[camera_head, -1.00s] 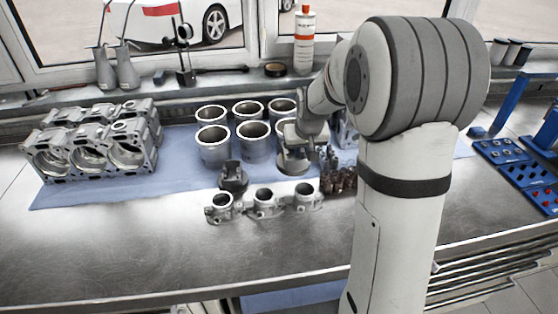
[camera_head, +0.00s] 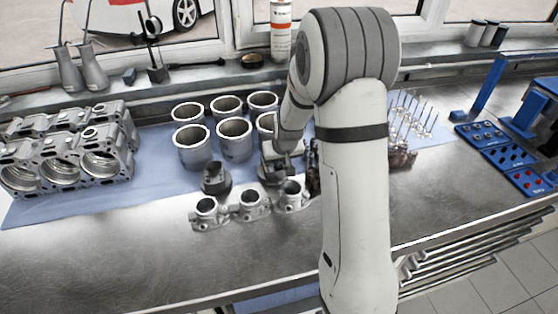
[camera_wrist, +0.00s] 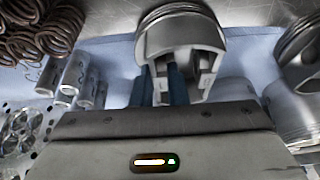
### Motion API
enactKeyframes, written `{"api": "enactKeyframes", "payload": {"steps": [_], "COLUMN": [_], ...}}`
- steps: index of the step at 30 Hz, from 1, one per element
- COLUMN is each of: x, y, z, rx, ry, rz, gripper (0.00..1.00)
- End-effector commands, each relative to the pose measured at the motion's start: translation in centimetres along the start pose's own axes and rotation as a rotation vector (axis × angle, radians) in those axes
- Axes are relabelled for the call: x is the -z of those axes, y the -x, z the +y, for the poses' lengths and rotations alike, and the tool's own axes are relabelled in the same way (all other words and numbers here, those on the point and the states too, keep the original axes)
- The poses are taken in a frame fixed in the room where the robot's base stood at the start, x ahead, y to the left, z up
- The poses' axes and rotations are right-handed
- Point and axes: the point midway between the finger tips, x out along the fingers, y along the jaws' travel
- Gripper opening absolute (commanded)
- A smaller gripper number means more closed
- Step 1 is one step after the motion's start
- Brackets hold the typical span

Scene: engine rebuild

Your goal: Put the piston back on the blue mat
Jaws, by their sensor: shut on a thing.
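The grey metal piston (camera_wrist: 180,35) is between the blue fingers of my gripper (camera_wrist: 168,85) in the wrist view, its crown facing away from the palm. In the head view the held piston (camera_head: 273,175) is partly hidden by my wrist. It is low over the front part of the blue mat (camera_head: 150,165), and I cannot tell whether it touches. A second piston (camera_head: 215,180) stands on the mat to its left, and it shows at the right of the wrist view (camera_wrist: 302,60).
Several cylinder liners (camera_head: 193,150) stand behind the pistons. Metal housings (camera_head: 250,205) sit close in front. Engine blocks (camera_head: 75,165) are at left. Coil springs (camera_wrist: 40,40) and small cylinders (camera_wrist: 77,78) lie near my gripper. Valves (camera_head: 415,115) stand at right. The bench front (camera_head: 110,260) is clear.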

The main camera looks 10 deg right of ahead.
Motion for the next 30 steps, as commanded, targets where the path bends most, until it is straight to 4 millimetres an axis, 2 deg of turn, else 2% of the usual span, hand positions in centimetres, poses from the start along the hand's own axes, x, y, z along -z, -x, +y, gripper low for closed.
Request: {"api": "enactKeyframes", "payload": {"steps": [12,13,20,30], "x": [-0.23,-0.26,-0.24,-0.08], "y": [-0.67,-0.62,-0.55,-0.17], "z": [0.09,0.09,0.12,0.17], "rx": [-0.001,-0.001,-0.001,-0.001], "ry": [-0.002,-0.002,-0.002,-0.003], "rz": [0.003,0.001,0.001,0.001], "gripper": [0.0,0.15,0.34,0.35]}}
